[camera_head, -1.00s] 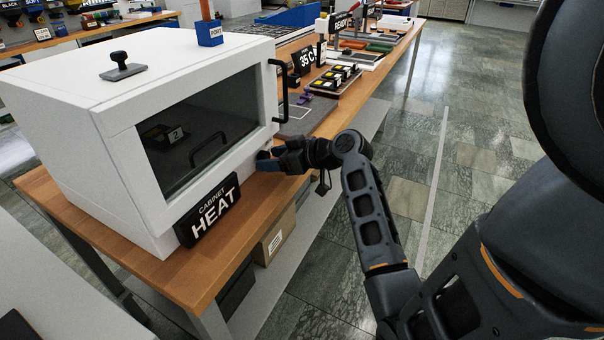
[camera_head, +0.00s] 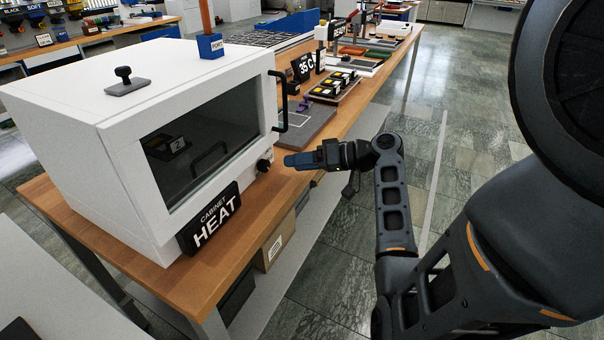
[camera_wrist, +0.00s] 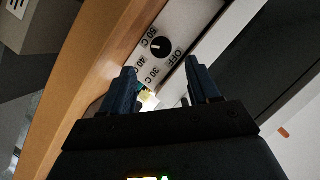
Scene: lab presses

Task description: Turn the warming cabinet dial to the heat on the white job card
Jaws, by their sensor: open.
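The warming cabinet (camera_head: 60,110) is a white box with a dark glass door, on a wooden bench. Its dial (camera_head: 264,165) is a small black knob at the lower right of the front. In the wrist view the dial (camera_wrist: 161,47) sits on a pale plate marked OFF, 30 C, 40 C and 50 C; a short white mark shows on the knob, but its exact setting is unclear. My gripper (camera_head: 290,160) is open and empty, just right of the dial and apart from it. In the wrist view, its fingers (camera_wrist: 160,78) stand below the dial. I cannot make out a white job card.
A black CABINET HEAT sign (camera_head: 210,218) stands before the cabinet. The door handle (camera_head: 282,103) juts out above the dial. A black 35 C sign (camera_head: 304,67) and a tray of small blocks (camera_head: 334,86) stand beyond.

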